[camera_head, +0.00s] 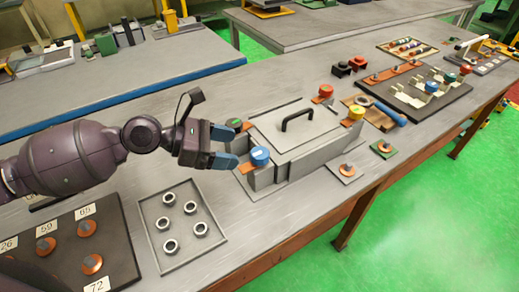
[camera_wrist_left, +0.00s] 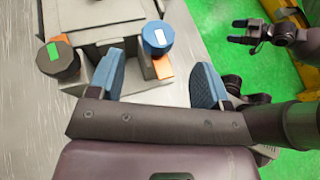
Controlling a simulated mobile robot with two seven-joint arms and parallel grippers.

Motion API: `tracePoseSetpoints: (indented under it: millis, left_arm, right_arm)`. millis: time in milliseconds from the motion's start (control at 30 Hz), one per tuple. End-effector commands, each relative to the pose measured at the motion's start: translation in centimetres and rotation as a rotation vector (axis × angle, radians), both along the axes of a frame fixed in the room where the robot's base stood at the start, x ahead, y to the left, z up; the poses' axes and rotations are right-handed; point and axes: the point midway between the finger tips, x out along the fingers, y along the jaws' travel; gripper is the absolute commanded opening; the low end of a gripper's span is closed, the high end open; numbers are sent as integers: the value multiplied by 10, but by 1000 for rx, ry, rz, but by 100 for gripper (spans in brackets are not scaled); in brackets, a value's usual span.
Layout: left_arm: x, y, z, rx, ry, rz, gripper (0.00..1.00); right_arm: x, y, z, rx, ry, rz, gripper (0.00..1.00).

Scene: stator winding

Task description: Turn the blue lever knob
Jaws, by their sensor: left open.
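The blue lever knob (camera_head: 260,156) has a round blue cap with a white label and an orange lever under it, at the near left corner of a grey box (camera_head: 295,140). My left gripper (camera_head: 229,147) is open and empty just left of the knob. In the left wrist view the blue knob (camera_wrist_left: 158,37) stands ahead of the left gripper (camera_wrist_left: 158,80), in line with the gap between its blue fingers. I see no contact. In the same view my right gripper (camera_wrist_left: 238,31) is small, with its fingers apart, over the green floor.
A green-labelled dark knob (camera_head: 234,125) is close to the upper finger. Red (camera_head: 326,91) and yellow (camera_head: 356,112) knobs and a black handle (camera_head: 297,120) are on the box. A tray of metal nuts (camera_head: 182,257) lies in front. Free table is left of the box.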

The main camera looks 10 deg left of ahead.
Motion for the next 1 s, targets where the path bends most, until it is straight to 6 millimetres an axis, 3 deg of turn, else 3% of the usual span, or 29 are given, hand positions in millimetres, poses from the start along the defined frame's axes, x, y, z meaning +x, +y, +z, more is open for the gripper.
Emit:
tracePoseSetpoints:
  millis: [200, 433, 900, 1000]
  left_arm:
    - [14, -34, -14, -4, -2, -2, 72]
    - [25, -58, -26, -2, 0, -1, 72]
    - [28, -67, -30, 0, 0, 0, 72]
    - [28, -67, -30, 0, 0, 0, 56]
  right_arm:
    - [0, -1, -1, -2, 2, 1, 72]
    - [1, 0, -1, -1, 0, 1, 72]
    - [4, 3, 1, 7, -7, -3, 72]
    - [4, 3, 1, 7, -7, -3, 72]
